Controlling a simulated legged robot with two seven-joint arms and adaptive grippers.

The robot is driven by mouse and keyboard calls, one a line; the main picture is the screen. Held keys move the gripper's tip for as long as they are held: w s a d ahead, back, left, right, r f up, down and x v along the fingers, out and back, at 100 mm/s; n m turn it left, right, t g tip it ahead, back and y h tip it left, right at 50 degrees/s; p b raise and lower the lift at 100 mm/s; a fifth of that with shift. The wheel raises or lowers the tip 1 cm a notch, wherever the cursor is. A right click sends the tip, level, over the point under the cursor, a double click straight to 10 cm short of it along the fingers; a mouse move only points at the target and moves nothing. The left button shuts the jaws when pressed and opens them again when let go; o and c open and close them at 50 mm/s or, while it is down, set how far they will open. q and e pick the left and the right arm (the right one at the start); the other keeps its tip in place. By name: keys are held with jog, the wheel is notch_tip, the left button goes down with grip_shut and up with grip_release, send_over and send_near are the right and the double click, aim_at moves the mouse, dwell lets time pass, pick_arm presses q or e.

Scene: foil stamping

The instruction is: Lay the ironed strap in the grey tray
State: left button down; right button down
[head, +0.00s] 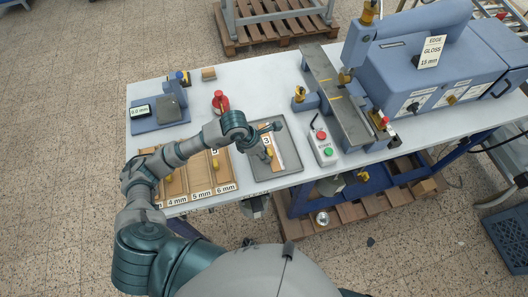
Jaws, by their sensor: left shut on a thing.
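The grey tray (293,164) lies on the table near its front edge, right of the wooden slots. A tan strap (276,158) with a pale strip along its right side shows inside the tray's outline. My left gripper (268,149) is over the tray, reaching in from the left, and is shut on the strap. The gripper and wrist hide part of the strap and the tray's far left. I cannot tell whether the strap touches the tray floor. My right gripper is not seen.
A wooden rack (200,172) with thickness labels lies left of the tray. A start button box (323,149) stands close to its right. A red-knobbed item (221,102) and a blue gauge (158,113) stand behind. The blue stamping machine (420,62) fills the right.

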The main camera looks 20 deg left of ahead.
pick_arm(q)
jog(key=shift+f, duration=0.15)
jog(key=c, duration=0.7)
grip_release()
jog(key=v, duration=1.2)
jog(key=shift+w+a, duration=0.1)
jog(key=shift+w, duration=0.05)
